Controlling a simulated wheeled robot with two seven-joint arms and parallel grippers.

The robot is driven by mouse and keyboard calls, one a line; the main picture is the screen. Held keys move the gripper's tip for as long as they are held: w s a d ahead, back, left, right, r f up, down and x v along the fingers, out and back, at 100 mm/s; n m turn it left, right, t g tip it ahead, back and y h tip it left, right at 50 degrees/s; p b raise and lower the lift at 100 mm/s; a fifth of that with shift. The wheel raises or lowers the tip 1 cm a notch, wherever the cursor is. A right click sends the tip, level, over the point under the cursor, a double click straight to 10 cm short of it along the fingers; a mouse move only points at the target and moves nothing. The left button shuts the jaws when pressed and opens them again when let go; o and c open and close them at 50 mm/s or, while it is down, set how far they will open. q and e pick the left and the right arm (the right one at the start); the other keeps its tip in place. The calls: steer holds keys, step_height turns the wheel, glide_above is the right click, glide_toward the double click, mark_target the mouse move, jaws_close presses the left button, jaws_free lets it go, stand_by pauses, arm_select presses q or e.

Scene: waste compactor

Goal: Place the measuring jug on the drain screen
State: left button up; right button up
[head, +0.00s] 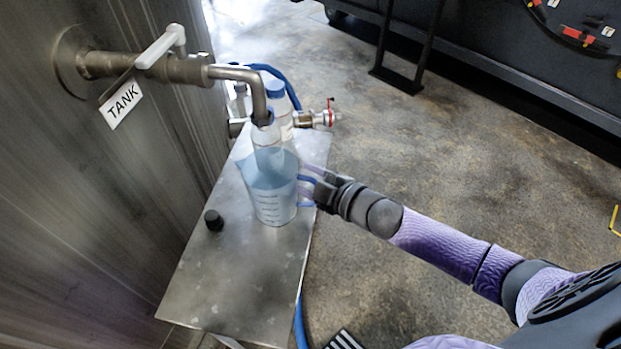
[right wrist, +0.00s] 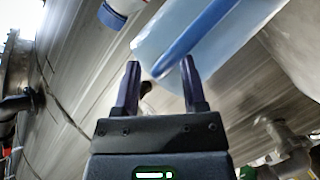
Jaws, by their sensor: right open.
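The measuring jug (head: 270,195) is translucent pale blue with a graduated scale. It stands upright on a steel table (head: 240,285), below the tank tap's spout. Its blue handle (head: 306,180) points right, toward my right gripper (head: 314,187). In the right wrist view, my right gripper (right wrist: 160,66) is open, and the jug's blue handle (right wrist: 192,40) lies just beyond and partly between the fingertips. I cannot tell whether they touch. I cannot identify a drain screen for sure. My left gripper is not in view.
The tap spout (head: 258,95) hangs close over the jug. A blue-capped bottle (head: 277,112) stands right behind it, near a red-handled valve (head: 322,117). A black knob (head: 213,219) is on the table. A dark striped piece (head: 343,341) shows at the bottom edge.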

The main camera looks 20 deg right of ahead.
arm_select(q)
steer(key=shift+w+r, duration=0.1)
arm_select(e)
steer(key=shift+r, duration=0.1)
